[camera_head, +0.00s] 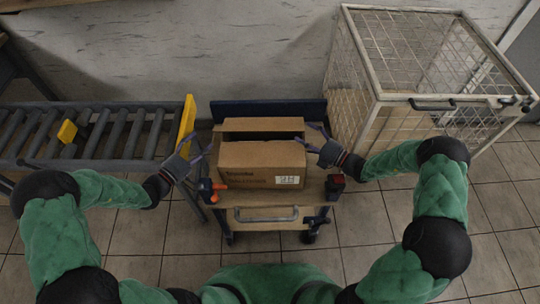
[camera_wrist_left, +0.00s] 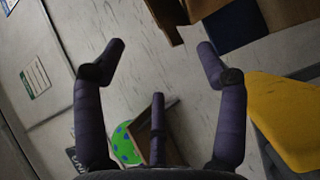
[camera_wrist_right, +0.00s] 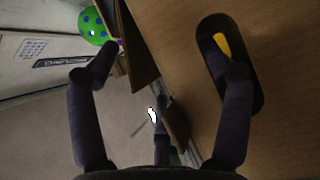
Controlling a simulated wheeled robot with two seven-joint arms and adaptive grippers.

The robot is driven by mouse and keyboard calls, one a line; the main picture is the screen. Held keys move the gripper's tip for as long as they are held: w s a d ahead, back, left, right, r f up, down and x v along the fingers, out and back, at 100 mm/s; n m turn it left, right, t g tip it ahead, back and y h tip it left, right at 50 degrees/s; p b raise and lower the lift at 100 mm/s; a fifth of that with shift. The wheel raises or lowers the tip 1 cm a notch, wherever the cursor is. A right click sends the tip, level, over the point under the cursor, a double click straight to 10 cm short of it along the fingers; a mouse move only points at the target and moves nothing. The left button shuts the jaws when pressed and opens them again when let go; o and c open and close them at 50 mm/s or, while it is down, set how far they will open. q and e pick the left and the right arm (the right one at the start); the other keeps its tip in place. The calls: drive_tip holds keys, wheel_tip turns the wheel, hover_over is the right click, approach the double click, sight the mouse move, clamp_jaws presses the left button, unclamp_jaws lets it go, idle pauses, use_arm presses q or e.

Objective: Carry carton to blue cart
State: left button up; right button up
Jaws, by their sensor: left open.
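The brown carton (camera_head: 262,163) sits on the wooden deck of the blue cart (camera_head: 232,111) in the middle of the head view, its flaps raised and a white label on its front. My left gripper (camera_head: 186,160) is open and empty, left of the carton and apart from it. The left wrist view shows its fingers (camera_wrist_left: 163,50) spread. My right gripper (camera_head: 318,146) is at the carton's right side. In the right wrist view its fingers (camera_wrist_right: 168,52) are spread, and one overlaps the dark oval handle hole in the carton wall (camera_wrist_right: 205,105). Whether it touches is unclear.
A roller conveyor (camera_head: 90,135) with a yellow end plate (camera_head: 187,125) stands at the left. A wire mesh cage (camera_head: 430,60) stands at the right. A green dotted ball shows in both wrist views (camera_wrist_left: 125,148). Tiled floor is free in front.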

use_arm(q)
drive_tip(key=shift+v, duration=0.85)
use_arm(e)
drive_tip(key=o, duration=0.4)
drive_tip(key=shift+w+d, duration=0.2)
drive_tip(key=shift+d, duration=3.35)
